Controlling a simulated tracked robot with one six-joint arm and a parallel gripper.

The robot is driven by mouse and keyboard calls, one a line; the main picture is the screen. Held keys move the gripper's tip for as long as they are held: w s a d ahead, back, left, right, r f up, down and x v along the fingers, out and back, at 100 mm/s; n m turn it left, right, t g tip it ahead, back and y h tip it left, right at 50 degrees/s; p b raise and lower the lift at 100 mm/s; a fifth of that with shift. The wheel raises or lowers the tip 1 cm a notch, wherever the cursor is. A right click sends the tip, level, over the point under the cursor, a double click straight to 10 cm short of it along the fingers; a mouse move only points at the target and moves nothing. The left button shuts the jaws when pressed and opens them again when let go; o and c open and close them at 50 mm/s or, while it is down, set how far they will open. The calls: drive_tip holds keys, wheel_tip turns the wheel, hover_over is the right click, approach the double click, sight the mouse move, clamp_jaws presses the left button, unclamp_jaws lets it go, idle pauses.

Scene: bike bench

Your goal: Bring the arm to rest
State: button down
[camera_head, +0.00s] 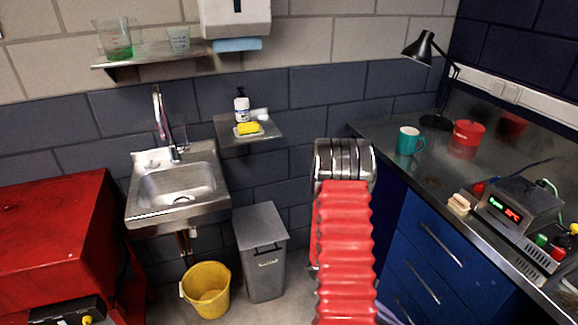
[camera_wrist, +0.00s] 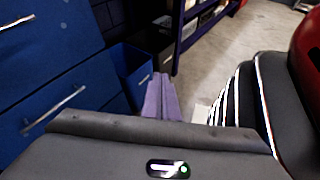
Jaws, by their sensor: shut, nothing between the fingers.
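My arm rises in the lower middle of the head view, with a red ribbed sleeve and a grey metal joint on top. My gripper shows in the wrist view as two purple fingers (camera_wrist: 161,98) side by side, pressed together and empty. They point toward the blue cabinets and the floor, touching nothing that I can see. In the head view only a sliver of purple shows at the bottom edge, beside the red sleeve.
A steel-topped bench (camera_head: 377,128) with blue drawers (camera_head: 432,250) stands at right, bearing a teal mug (camera_head: 408,141), a red pot (camera_head: 468,132), a lamp (camera_head: 424,47) and a power supply (camera_head: 521,208). A sink (camera_head: 180,186), grey bin (camera_head: 262,252), yellow bucket (camera_head: 207,290) and red cabinet (camera_head: 55,230) stand left.

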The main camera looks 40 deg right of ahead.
drive_tip(key=w+a+r+m+t+y, duration=0.2)
drive_tip(key=w+a+r+t, duration=0.3)
drive_tip(key=w+a+r, duration=0.5)
drive_tip(key=w+a+r+m+t+y, duration=0.1)
drive_tip(key=w+a+r+m+t, duration=0.1)
drive_tip(key=w+a+r+t, duration=0.65)
drive_tip(key=a+r+n+t+y, duration=0.1)
drive_tip(key=a+r+t, duration=0.3)
drive_tip(key=a+r, duration=1.1)
drive_tip(key=shift+s+a+n, duration=0.45)
drive_tip(key=shift+a+n, duration=0.05)
drive_tip(key=shift+a, duration=0.6)
drive_tip(key=shift+d+r, duration=0.1)
